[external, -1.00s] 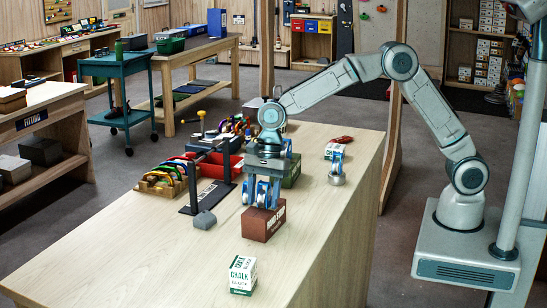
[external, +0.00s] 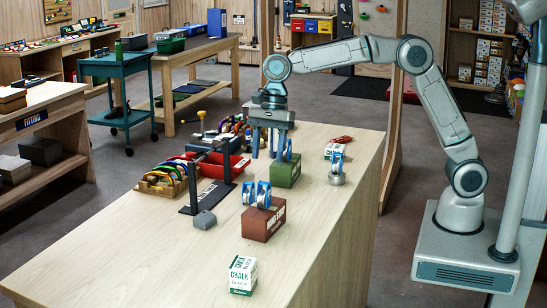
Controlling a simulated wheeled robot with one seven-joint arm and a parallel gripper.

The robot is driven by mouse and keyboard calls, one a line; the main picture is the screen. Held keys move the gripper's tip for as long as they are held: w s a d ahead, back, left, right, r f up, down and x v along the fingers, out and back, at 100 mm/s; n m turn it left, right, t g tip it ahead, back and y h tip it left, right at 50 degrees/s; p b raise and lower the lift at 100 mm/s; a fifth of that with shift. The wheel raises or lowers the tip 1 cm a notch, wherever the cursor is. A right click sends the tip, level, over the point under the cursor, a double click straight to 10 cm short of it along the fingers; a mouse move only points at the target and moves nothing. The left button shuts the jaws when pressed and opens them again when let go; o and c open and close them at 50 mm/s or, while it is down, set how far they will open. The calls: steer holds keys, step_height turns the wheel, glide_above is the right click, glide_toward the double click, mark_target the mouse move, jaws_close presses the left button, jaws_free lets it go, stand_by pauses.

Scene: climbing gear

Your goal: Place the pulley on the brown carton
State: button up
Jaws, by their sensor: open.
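A blue-and-silver pulley (external: 256,193) sits on top of the brown carton (external: 263,223), towards its back edge. My gripper (external: 269,148) is open and empty, raised above and behind that pulley, apart from it. Its blue fingers point down near the green carton (external: 285,174). Another blue pulley-like piece (external: 288,150) shows at the top of the green carton, partly mixed with my fingers in the picture. A further blue pulley (external: 337,165) with a grey round base stands on the counter to the right.
The front counter is mostly clear.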

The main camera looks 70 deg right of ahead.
steer(key=s+d+r+n+t+h, duration=0.25)
steer(key=s+d+n, duration=0.65)
steer(key=s+d, duration=0.45)
steer(key=s+d+f+n, duration=0.3)
steer(key=s+d+n, duration=0.1)
steer(key=s, duration=0.3)
steer(key=s+d+f+n, duration=0.3)
steer(key=s+d+n, duration=0.2)
steer(key=s+d, duration=0.2)
steer(key=shift+s+t+h, duration=0.35)
steer(key=shift+h, duration=0.1)
